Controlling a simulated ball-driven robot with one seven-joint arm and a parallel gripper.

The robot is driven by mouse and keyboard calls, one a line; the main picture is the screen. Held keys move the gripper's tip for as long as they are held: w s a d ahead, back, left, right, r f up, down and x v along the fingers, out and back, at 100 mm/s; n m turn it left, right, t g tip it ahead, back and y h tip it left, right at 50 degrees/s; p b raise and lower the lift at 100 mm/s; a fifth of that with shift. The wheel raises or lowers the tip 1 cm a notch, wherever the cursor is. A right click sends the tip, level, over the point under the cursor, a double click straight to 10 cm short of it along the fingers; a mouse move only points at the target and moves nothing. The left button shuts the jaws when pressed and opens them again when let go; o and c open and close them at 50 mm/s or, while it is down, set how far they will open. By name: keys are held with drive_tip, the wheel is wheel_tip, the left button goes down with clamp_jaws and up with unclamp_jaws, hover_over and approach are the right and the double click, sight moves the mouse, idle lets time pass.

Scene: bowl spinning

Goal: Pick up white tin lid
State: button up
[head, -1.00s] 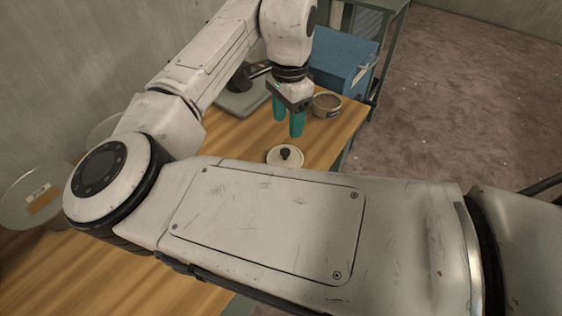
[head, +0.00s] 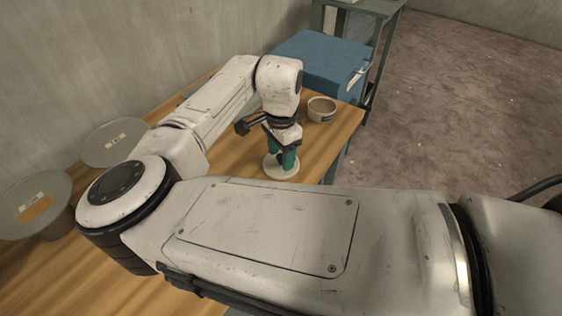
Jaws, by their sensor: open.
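The white tin lid (head: 271,172) lies flat on the wooden table, near its right edge. Its round white rim shows, while its dark knob is hidden behind my gripper. My gripper (head: 282,163) points down with its green fingers right over the lid, around where the knob is. The fingers are open. I cannot tell whether the fingertips touch the lid.
A small round tin (head: 321,109) stands behind the lid, at the table's right edge. A blue box (head: 325,62) is at the table's far end. Two round grey-green containers (head: 113,142) and (head: 36,203) stand on the left. The wooden table (head: 232,150) is bare around the lid.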

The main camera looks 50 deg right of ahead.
drive_tip(key=shift+c, duration=0.3)
clamp_jaws()
idle(0.3)
